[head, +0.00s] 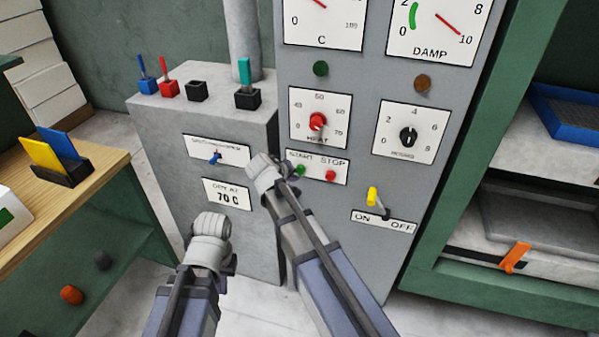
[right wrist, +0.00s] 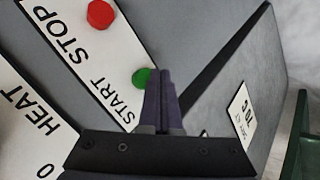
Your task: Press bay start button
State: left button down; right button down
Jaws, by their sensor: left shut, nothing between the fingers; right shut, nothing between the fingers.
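The green START button (head: 300,171) sits beside the red STOP button (head: 330,175) on a white plate on the grey control panel (head: 350,240). My right gripper (head: 268,172) is just left of the START plate. In the right wrist view its shut fingers (right wrist: 163,78) point at the panel right beside the green START button (right wrist: 141,77) and cover part of its edge; I cannot tell whether they touch. The red STOP button (right wrist: 101,14) is farther up there. My left gripper (head: 211,228) is lower left, shut, in front of the grey cabinet.
A HEAT knob (head: 317,121) is above the buttons, with another dial (head: 408,137) to its right. A yellow ON/OFF lever (head: 373,197) is lower right. The grey cabinet (head: 262,225) adjoins on the left. A green shelf frame (head: 470,290) stands at right, a wooden bench (head: 90,180) at left.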

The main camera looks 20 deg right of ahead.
jog(key=shift+w+d, duration=0.25)
jog(key=shift+w, duration=0.1)
jog(key=shift+w+d, duration=0.3)
jog(key=shift+w, duration=0.15)
dwell(1.0)
dwell(0.4)
jog(key=shift+s+a, duration=0.55)
jog(key=shift+s, duration=0.25)
jog(key=shift+s+a, duration=0.75)
jog(key=shift+s, duration=0.3)
jog(key=shift+s+a, duration=0.7)
jog(key=shift+s, duration=0.35)
